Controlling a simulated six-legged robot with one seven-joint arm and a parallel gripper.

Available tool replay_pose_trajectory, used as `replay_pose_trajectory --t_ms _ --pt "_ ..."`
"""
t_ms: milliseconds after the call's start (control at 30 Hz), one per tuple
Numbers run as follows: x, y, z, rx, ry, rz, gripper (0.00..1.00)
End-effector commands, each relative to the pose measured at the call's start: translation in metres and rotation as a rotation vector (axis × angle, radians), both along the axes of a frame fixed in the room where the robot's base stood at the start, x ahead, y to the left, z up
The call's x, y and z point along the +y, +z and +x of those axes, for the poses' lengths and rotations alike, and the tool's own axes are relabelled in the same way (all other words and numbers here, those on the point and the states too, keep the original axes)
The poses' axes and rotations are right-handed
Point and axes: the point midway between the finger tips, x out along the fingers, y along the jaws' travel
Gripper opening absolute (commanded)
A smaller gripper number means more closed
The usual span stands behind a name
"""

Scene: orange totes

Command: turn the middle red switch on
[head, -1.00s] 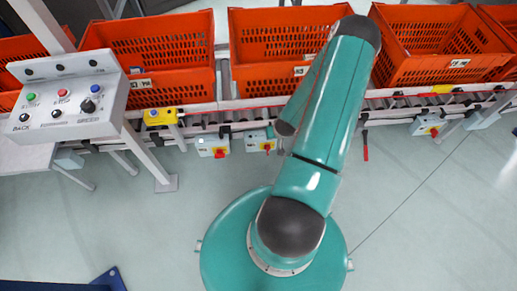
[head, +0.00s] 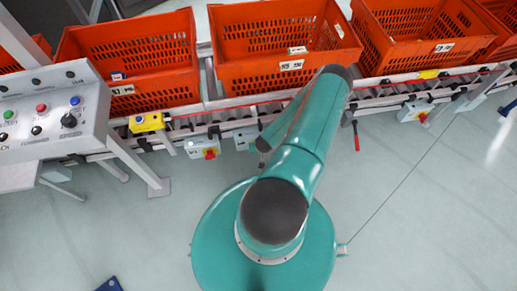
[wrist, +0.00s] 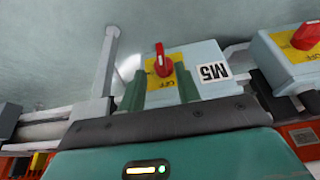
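In the wrist view, a grey box labelled M5 (wrist: 207,68) carries a red switch (wrist: 162,61) on a yellow plate. The label appears upside down there. My gripper (wrist: 160,68) is open, its two green fingers on either side of the red switch, with no clear contact visible. A second box with a red switch (wrist: 305,36) stands to the right. In the head view, the left switch box (head: 203,147) and the right switch box (head: 414,110) show. The middle box (head: 245,138) is partly covered by my arm, and its switch is hidden.
A roller conveyor (head: 395,95) with orange totes (head: 150,95) runs behind the boxes. A control panel (head: 50,120) with buttons stands at the left. The floor in front is mostly clear.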

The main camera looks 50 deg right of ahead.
Motion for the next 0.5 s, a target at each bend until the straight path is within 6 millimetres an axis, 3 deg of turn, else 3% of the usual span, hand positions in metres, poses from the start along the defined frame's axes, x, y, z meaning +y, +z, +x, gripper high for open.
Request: replay_pose_trajectory --t_ms 233,500 --pt "-0.01 -0.04 0.014 0.0 -0.001 0.002 0.33" --pt "-0.016 -0.059 0.022 0.0 0.003 0.001 0.33"
